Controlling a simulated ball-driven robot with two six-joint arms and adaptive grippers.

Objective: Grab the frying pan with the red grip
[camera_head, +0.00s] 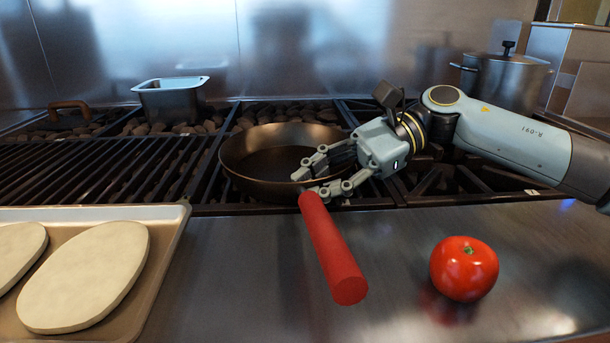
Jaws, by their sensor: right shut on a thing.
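The dark frying pan (245,178) sits on the grill at the middle of the head view. Its red grip (333,250) sticks out toward me over the steel counter. My right gripper (308,184) comes in from the right and is shut at the pan's near side, where the grip meets the pan. Its fingers lie over the near right rim, and hide part of the rim and the grip's far end. My left gripper does not show.
A red tomato (464,268) sits on the counter (400,310) right of the grip. A tray (165,235) with flat dough pieces (85,277) is at the left. A metal container (170,102) and a lidded pot (505,80) stand behind. Grill bars (95,168) extend left.

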